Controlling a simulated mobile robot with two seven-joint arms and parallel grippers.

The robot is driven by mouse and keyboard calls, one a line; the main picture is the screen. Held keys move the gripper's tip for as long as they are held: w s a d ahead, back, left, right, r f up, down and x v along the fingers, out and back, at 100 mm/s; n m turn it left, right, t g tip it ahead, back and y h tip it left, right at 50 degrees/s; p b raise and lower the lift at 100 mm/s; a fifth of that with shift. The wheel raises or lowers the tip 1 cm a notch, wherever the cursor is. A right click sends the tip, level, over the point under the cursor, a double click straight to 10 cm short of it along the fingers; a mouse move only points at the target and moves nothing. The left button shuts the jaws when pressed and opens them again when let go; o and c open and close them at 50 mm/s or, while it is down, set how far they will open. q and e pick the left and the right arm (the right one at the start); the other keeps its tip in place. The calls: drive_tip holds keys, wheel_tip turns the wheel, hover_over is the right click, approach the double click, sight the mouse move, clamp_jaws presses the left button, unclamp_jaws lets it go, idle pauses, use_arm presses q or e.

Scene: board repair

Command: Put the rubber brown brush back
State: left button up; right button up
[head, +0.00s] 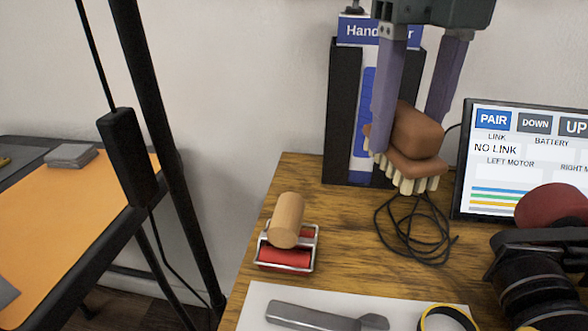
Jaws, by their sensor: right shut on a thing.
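The brown brush (417,140) has a rounded brown block for a back and pale bristles that point down. My right gripper (410,140) reaches in from the top with its two purple fingers pointing down. It is shut on the brush and holds it upright above the back of the wooden table (345,225), over a loop of black cable. The nearer finger hides part of the brush. My left gripper is not in view.
A black holder (342,110) stands behind the brush. A screen (530,160) stands at the right. A red roller with a wooden handle (287,225), a grey tool (320,318), a yellow-black ring (447,318) and black cable (405,232) lie on the table. An orange-topped table (75,215) is at the left.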

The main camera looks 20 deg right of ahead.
sight(402, 149)
wheel_tip(402, 149, down, 15)
drive_tip(key=b, duration=0.2)
drive_tip(key=shift+s+f+b, duration=0.1)
drive_tip(key=shift+f+b, duration=0.05)
drive_tip(key=shift+b, duration=0.15)
drive_tip(key=o, duration=1.2)
drive_tip(key=shift+r, duration=0.4)
wheel_tip(402, 149, up, 11)
drive_tip(key=shift+f+p, duration=0.1)
drive_tip(key=shift+p, duration=1.05)
drive_tip(key=shift+r, duration=0.35)
